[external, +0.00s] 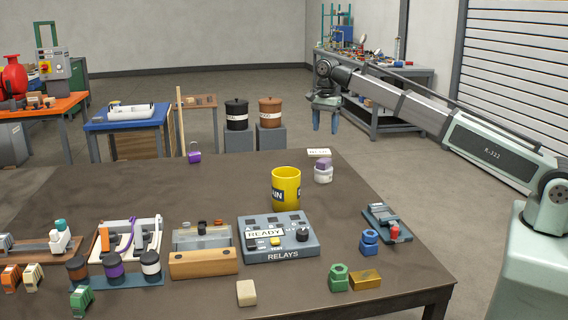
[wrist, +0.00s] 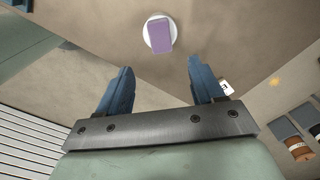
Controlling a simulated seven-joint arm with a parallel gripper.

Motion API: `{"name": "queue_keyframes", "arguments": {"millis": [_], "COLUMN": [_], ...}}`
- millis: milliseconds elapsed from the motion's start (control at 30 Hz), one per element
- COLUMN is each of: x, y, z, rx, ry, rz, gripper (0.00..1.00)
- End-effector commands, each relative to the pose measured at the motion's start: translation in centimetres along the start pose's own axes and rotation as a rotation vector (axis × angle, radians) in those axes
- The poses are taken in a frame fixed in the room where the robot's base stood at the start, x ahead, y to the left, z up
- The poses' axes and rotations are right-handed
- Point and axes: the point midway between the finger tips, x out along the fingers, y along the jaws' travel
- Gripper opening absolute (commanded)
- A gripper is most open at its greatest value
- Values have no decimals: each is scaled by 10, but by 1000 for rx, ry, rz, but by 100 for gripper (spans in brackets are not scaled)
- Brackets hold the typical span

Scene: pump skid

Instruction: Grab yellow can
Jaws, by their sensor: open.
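The yellow can (external: 286,188) stands upright on the brown table, behind the grey relay box, with a dark label band around it. I cannot see the can in the wrist view. My gripper (external: 325,122) is above and beyond the table's far right edge, fingers pointing down, apart from the can and up to its right. In the wrist view, my gripper (wrist: 158,78) has its two blue fingers spread with nothing between them.
A white jar with a purple block (external: 323,170) stands right of the can; the purple block (wrist: 160,36) also shows in the wrist view. The relay box (external: 278,238) is in front of the can. A purple padlock (external: 195,157) sits at the back edge. Table space left of the can is clear.

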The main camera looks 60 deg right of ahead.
Motion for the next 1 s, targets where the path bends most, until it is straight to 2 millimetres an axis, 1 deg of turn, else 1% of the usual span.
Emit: {"name": "queue_keyframes", "arguments": {"millis": [267, 367, 633, 867, 967, 1000], "x": [0, 0, 0, 0, 0, 0], "y": [0, 0, 0, 0, 0, 0], "z": [0, 0, 0, 2, 14, 24], "rx": [0, 0, 0, -2, -19, -31], "ry": [0, 0, 0, 0, 0, 0], "rz": [0, 0, 0, 0, 0, 0], "gripper": [67, 75, 100, 100, 100, 100]}}
